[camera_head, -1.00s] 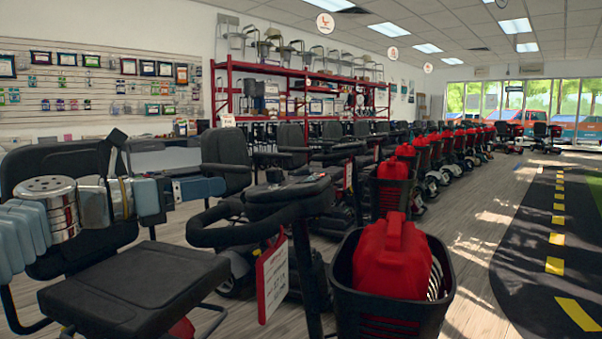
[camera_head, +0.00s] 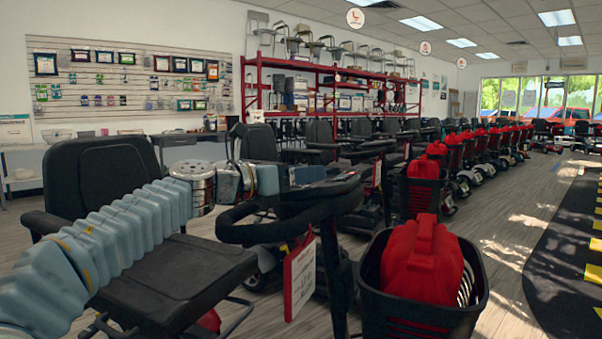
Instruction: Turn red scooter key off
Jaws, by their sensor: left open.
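The nearest scooter has a black seat (camera_head: 165,270), a black looped handlebar (camera_head: 240,228) with a console, and a little red showing below the seat. A red and white tag (camera_head: 300,277) hangs under the handlebar. My left arm reaches in from the left over the seat. My left gripper (camera_head: 318,174) is open, just above and behind the console as seen here. Its fingertips are small and hard to make out, and I cannot tell whether they touch anything. The key cannot be made out; the arm and gripper cover part of the console. My right gripper is not in view.
A black basket (camera_head: 420,318) with a red container (camera_head: 422,262) stands at the scooter's front. Rows of similar scooters run back to the right. Red shelving (camera_head: 330,72) stands behind. Wood floor and a dark track (camera_head: 570,262) are clear at right.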

